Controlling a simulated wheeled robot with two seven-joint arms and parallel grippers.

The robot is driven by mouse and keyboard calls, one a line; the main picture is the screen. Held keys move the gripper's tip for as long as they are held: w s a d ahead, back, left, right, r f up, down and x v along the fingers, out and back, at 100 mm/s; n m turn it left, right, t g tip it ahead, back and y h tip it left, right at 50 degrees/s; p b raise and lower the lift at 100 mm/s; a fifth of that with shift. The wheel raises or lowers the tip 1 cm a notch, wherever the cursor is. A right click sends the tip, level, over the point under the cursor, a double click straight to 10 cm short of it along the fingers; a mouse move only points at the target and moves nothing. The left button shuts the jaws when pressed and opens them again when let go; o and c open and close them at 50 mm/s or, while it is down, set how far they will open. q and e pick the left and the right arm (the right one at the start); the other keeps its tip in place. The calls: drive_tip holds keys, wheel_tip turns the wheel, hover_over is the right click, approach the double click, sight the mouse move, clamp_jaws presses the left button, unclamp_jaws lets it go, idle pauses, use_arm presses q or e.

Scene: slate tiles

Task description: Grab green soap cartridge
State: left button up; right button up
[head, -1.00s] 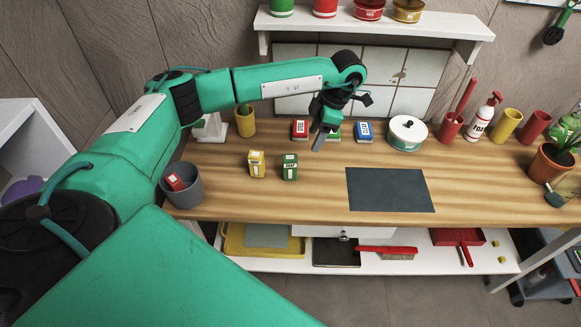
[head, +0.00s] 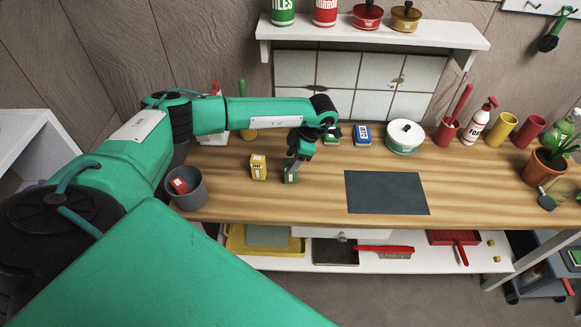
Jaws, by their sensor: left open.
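Another green item (head: 333,139) stands farther back, beside a blue cartridge (head: 363,134). My right gripper is not in view.
A grey bin (head: 189,194) with a red cartridge (head: 180,185) inside stands at the left. A white round tin (head: 405,139) stands behind the mat. The front worktop is mostly clear.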

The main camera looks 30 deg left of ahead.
use_arm(q)
drive_tip(key=shift+x, duration=0.95)
drive_tip(key=c, duration=1.1)
drive_tip(key=shift+c, duration=0.3)
drive_tip(key=shift+r, duration=0.15)
